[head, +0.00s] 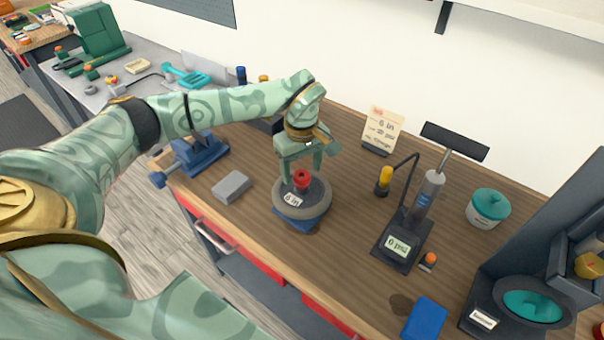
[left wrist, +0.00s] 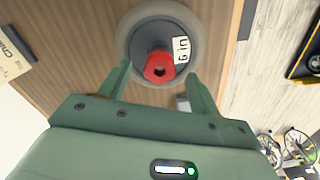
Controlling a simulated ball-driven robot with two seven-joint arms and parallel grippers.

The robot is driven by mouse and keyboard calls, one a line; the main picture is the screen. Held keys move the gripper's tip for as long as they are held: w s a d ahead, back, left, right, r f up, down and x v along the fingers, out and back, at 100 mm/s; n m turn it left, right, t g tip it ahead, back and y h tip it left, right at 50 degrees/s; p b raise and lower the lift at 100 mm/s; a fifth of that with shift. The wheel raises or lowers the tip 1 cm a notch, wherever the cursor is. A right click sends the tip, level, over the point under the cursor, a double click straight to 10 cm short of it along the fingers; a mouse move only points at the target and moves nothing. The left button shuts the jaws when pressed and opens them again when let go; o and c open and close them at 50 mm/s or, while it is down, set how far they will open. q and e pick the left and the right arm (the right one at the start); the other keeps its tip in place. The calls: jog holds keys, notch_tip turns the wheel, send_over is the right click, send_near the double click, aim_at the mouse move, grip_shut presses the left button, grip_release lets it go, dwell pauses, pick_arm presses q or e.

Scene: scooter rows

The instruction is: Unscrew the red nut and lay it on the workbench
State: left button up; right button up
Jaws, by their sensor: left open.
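The red nut (head: 301,178) sits on top of the hub of a grey wheel (head: 317,209) that lies flat on a blue base on the workbench (head: 345,230). The wheel carries a white "6 in" label. My left gripper (head: 302,172) is over the wheel, pointing down, with its fingers apart around or just above the nut. In the left wrist view the red nut (left wrist: 159,67) shows beyond and between the two open fingers (left wrist: 160,85), with nothing held. My right gripper is not in view.
A grey block (head: 232,186) and a blue vise (head: 198,152) are left of the wheel. A pump with a "0 psi" display (head: 398,246), a note card (head: 383,130) and a teal-lidded pot (head: 490,207) stand to the right. Bare bench lies between wheel and pump.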

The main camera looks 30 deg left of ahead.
pick_arm(q)
jog(key=shift+f, duration=1.15)
